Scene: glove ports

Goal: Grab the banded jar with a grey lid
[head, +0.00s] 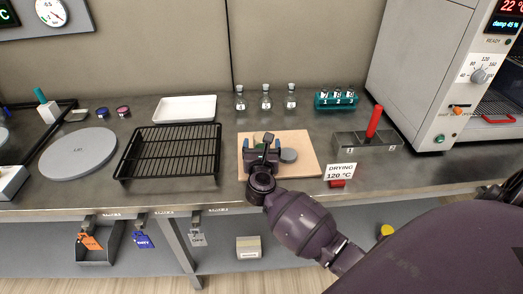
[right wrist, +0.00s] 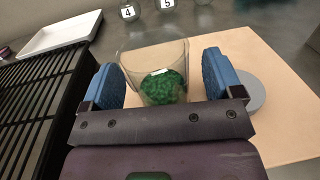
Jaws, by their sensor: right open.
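A clear glass jar (right wrist: 163,88) holding green granules stands on the tan board (head: 305,163); I cannot make out a band on it. It looks open at the top. A flat grey disc, perhaps its lid (head: 289,155), lies on the board to its right, and it also shows in the right wrist view (right wrist: 250,90). My right gripper (head: 263,146) is open, its blue fingers (right wrist: 163,80) on either side of the jar with gaps visible. In the head view the gripper mostly hides the jar. My left gripper is not in view.
A black rack (head: 170,150) stands left of the board, with a white tray (head: 185,108) behind it. Several stoppered bottles (head: 266,98) stand behind the board. Two small coloured pots (head: 123,111) are at the back left. A metal holder (head: 365,143) with a red handle is right.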

